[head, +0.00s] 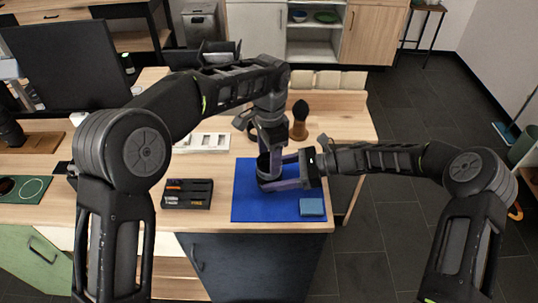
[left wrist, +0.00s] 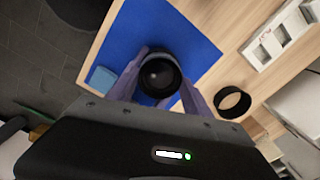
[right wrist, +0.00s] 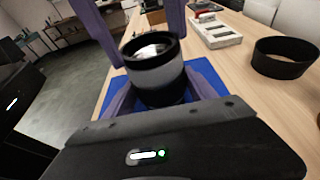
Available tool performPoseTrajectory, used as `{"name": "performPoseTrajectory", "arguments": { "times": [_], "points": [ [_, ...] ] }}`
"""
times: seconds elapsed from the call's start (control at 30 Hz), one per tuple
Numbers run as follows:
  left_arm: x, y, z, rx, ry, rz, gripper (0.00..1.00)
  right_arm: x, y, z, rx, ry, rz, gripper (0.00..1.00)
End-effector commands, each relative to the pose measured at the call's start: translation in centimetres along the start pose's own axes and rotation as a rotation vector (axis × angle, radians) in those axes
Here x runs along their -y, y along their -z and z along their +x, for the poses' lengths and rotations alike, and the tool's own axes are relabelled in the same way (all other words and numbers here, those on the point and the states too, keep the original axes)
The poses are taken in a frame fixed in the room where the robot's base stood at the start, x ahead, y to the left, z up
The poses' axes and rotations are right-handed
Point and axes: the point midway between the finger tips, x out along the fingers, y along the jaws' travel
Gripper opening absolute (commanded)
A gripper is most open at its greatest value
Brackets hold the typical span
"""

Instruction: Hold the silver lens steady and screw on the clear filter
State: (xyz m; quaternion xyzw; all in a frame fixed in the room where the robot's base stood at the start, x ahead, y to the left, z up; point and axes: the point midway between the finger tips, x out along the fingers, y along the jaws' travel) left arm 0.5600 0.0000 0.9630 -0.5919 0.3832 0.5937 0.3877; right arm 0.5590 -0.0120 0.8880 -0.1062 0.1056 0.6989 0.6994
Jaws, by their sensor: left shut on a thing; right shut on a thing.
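The silver lens (right wrist: 158,78) stands upright over the blue mat (head: 247,208), a silver band between black ends. My right gripper (head: 285,176) reaches in from the right and is shut on the lens body, its fingers on both sides in the right wrist view. My left gripper (head: 268,160) comes down from above, its fingers at the lens top. It is shut on a thin dark-rimmed ring with glass, which looks like the clear filter (left wrist: 158,77). The ring lies in line with the lens top; I cannot tell whether its thread is engaged. The fingers hide much of the lens in the head view.
A light-blue block (head: 311,207) lies on the mat's front right. A black ring (right wrist: 285,57) stands behind the mat, near a brown brush (head: 299,120). A white slotted tray (head: 203,142) and a black tray (head: 187,194) are to the left. The table's right edge is close.

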Motion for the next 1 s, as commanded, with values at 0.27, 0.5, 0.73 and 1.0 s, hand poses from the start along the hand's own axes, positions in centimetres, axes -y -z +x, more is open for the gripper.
{"name": "performPoseTrajectory", "arguments": {
  "times": [0.27,0.5,0.73,1.0],
  "points": [
    [-0.05,-0.11,0.38,0.004,-0.004,0.096,0.06,-0.11,0.16,0.06,-0.001,-0.003,0.001,0.42],
    [-0.05,-0.1,0.39,0.004,-0.003,0.261,0.06,-0.11,0.13,0.07,0.0,-0.003,0.001,0.42],
    [-0.05,-0.12,0.41,0.005,-0.003,0.278,0.06,-0.11,0.11,0.08,0.0,-0.003,0.001,0.42],
    [-0.07,-0.09,0.42,0.004,-0.003,0.516,0.06,-0.11,0.08,0.09,0.0,-0.003,0.0,0.42]
  ]
}}
